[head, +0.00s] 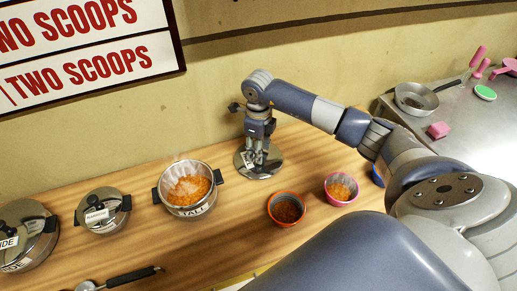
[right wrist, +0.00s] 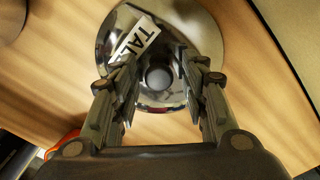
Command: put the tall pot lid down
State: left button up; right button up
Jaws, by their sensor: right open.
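The tall pot lid (head: 272,170) is a round shiny metal disc lying on the wooden counter, to the right of the tall pot (head: 188,206). In the right wrist view the lid (right wrist: 212,40) has a pale label reading "TAL", partly hidden by a finger, and a round knob (right wrist: 158,78). My right gripper (head: 257,160) is directly above the lid. In the right wrist view its fingers (right wrist: 158,65) are open, one on each side of the knob with gaps between. The tall pot is open and holds orange and white contents. My left gripper is not in view.
Two lidded pots, a smaller one (head: 104,212) and a larger one (head: 25,238), stand at the left. A ladle (head: 125,279) lies in front. A metal counter (head: 470,140) holds a pan.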

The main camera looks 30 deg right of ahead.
notch_tip(320, 180, up, 12)
jog(key=b, duration=0.2)
jog(key=shift+f, duration=0.25)
